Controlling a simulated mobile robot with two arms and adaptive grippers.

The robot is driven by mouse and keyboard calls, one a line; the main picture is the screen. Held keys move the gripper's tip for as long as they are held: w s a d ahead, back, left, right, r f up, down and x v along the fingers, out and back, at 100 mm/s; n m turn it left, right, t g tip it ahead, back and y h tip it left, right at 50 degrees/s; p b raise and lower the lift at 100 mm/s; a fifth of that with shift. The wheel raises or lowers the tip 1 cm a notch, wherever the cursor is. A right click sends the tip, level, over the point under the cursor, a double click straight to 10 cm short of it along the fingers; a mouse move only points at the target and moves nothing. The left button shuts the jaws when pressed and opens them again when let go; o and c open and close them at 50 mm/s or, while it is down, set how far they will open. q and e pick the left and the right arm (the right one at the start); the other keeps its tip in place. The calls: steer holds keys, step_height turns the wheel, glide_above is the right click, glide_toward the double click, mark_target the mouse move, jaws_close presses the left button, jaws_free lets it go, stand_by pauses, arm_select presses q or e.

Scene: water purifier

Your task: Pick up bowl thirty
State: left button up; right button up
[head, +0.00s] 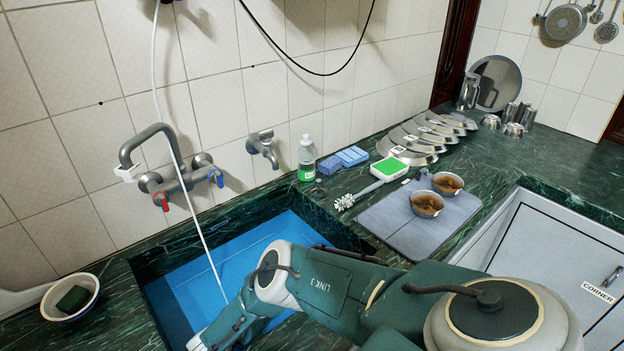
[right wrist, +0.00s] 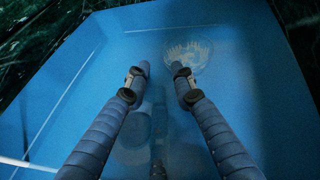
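My right gripper (right wrist: 160,70) is open in the right wrist view, its two dark fingers apart with nothing between them. It points down into the blue sink basin (right wrist: 250,95). Just beyond the right fingertip is a faint, pale patterned round shape (right wrist: 190,52) on the blue surface; I cannot tell whether it is a bowl. In the head view my right arm reaches across the sink (head: 245,255), and its gripper is not visible. No bowl can be read as number thirty. Two metal bowls with brown contents, a nearer one (head: 427,205) and a farther one (head: 447,183), stand on a grey mat (head: 388,222).
A bowl (head: 66,312) with a dark green sponge stands left of the sink. A faucet (head: 172,165) with a white hose hangs over the sink.

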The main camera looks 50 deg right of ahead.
steer(key=b+x, duration=0.1)
steer(key=x, duration=0.9)
steer(key=shift+s+d, duration=0.1)
steer(key=shift+d, duration=0.2)
steer(key=shift+c, duration=0.3)
jaws_close()
